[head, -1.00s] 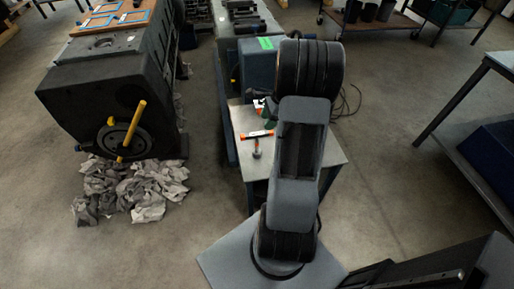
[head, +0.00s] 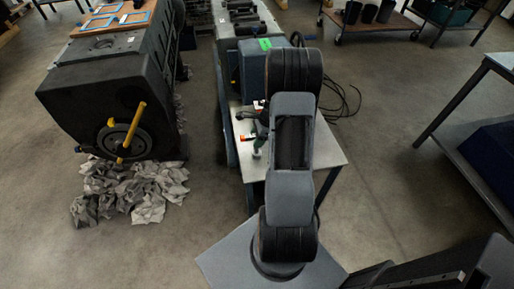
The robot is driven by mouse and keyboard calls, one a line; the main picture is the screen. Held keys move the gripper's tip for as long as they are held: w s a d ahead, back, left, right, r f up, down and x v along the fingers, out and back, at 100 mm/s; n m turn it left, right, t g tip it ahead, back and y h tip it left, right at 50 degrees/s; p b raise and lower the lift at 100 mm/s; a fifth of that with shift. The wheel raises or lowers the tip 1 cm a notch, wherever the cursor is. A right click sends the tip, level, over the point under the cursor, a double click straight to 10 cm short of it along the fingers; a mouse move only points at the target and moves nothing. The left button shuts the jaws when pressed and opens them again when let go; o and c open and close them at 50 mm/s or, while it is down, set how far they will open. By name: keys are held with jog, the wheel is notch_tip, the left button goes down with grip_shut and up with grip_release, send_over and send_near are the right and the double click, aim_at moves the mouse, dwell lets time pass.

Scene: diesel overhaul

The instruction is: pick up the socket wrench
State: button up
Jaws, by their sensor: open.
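A small tool with an orange-marked end (head: 246,137), which I take for the socket wrench, lies on the light top of a low cart (head: 326,151). A grey end of it (head: 257,153) also shows. The rest is hidden behind dark parts of my arm's end. My gripper (head: 257,131) is at the left of my arm, over or close beside the tool, open. Its fingers are small and dark here, and I cannot tell whether they touch the tool.
A blue-grey box with a green label (head: 265,44) stands at the cart's back, and black cables (head: 345,100) loop to its right. A large dark engine block (head: 100,95) with a yellow handle and crumpled rags (head: 130,190) is at the left. A bench (head: 480,125) is at the right.

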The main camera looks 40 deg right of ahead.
grip_shut()
dwell(0.5)
